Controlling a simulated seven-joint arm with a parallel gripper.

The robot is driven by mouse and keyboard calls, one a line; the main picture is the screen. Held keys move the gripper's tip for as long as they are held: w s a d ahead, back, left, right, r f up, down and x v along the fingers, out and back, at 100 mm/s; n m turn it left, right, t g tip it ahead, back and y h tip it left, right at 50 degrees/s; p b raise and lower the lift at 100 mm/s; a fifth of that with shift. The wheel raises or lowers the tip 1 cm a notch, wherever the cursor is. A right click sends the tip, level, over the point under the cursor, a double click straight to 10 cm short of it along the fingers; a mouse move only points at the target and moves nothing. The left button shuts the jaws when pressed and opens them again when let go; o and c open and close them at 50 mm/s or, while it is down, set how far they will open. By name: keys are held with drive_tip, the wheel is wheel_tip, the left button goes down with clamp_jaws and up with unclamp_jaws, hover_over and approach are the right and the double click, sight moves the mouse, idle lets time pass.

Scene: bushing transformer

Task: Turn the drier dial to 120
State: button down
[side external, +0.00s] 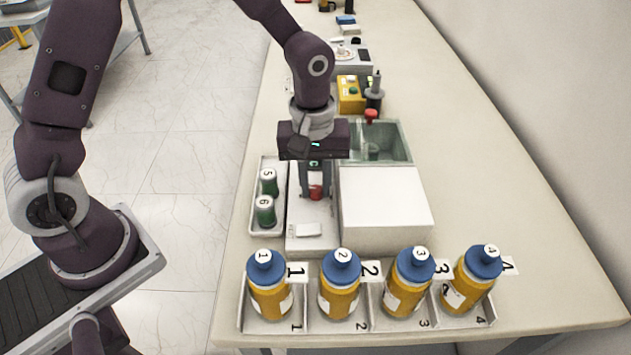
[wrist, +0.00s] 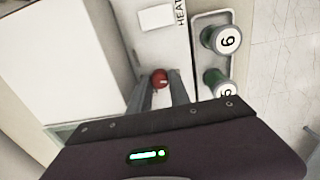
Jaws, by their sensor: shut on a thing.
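The red dial (side external: 316,192) sits on the low front part of a white unit, the drier (side external: 392,205). It also shows in the wrist view as a round red knob (wrist: 160,78) with a small light mark on it. My gripper (side external: 315,190) points down over the dial. In the wrist view my gripper (wrist: 159,88) has one finger on each side of the knob, and it is shut on the dial. The fingers hide part of the dial's sides. I cannot read any numbers around the dial. A small white plate (side external: 308,230) lies in front of it, beside lettering that reads HEAT.
A tray (side external: 254,222) with green-bodied containers 5 (side external: 268,181) and 6 (side external: 264,209) stands close on the left. Several blue-capped orange bottles (side external: 340,285) stand in numbered bays in front. A glassy greenish basin (side external: 385,143) and a yellow box (side external: 350,94) are behind.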

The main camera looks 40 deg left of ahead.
drive_tip(key=m, duration=0.5)
drive_tip(key=shift+w, duration=0.1)
drive_tip(key=m, duration=0.5)
drive_tip(key=shift+r+m, duration=0.1)
drive_tip(key=shift+m, duration=0.3)
drive_tip(key=m, duration=0.5)
drive_tip(key=shift+d, duration=0.1)
drive_tip(key=m, duration=0.6)
drive_tip(key=c, duration=1.5)
unclamp_jaws()
drive_tip(key=shift+g, duration=0.3)
